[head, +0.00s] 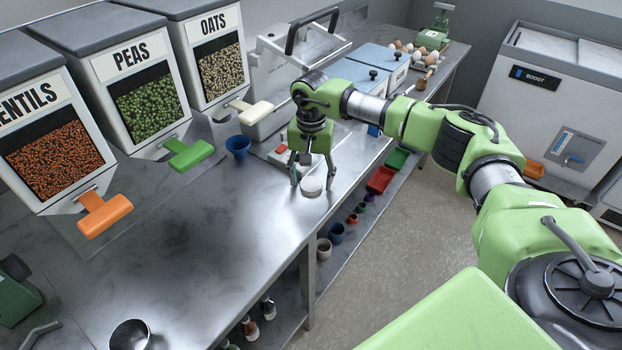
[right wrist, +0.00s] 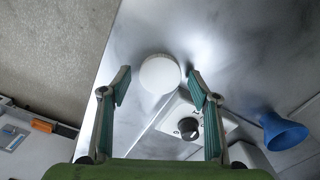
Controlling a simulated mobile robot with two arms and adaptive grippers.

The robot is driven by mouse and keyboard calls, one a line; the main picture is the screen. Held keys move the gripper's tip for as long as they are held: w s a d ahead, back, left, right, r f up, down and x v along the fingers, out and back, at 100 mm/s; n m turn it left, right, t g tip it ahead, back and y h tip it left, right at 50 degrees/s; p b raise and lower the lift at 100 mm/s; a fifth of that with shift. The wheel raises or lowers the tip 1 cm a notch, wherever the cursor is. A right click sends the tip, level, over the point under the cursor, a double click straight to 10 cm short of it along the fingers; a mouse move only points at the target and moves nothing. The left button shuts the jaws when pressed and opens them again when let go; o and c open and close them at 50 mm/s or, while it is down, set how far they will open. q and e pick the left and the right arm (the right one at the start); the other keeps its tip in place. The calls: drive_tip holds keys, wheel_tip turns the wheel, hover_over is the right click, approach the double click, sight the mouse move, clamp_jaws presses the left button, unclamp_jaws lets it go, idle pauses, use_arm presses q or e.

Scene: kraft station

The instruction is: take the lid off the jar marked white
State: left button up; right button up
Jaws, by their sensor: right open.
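A small white round piece (head: 311,187) sits on the steel counter near its front edge. It shows from above as a plain white disc in the right wrist view (right wrist: 160,73). No marking can be read on it, and I cannot tell a lid from a jar body. My right gripper (head: 313,179) points down over it, fingers spread. In the right wrist view the open fingers (right wrist: 161,90) are on either side of the disc's near edge, apart from it, with nothing held. My left gripper is not in view.
A blue funnel (head: 238,146) and a device with a dark knob (right wrist: 188,127) stand close to the disc. Dispensers with orange, green and cream handles line the back. A metal cup (head: 130,335) stands at the front left. The middle counter is clear.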

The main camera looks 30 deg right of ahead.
sight(311, 184)
wheel_tip(311, 184, up, 12)
drive_tip(key=b, duration=0.3)
drive_tip(key=shift+f, duration=0.2)
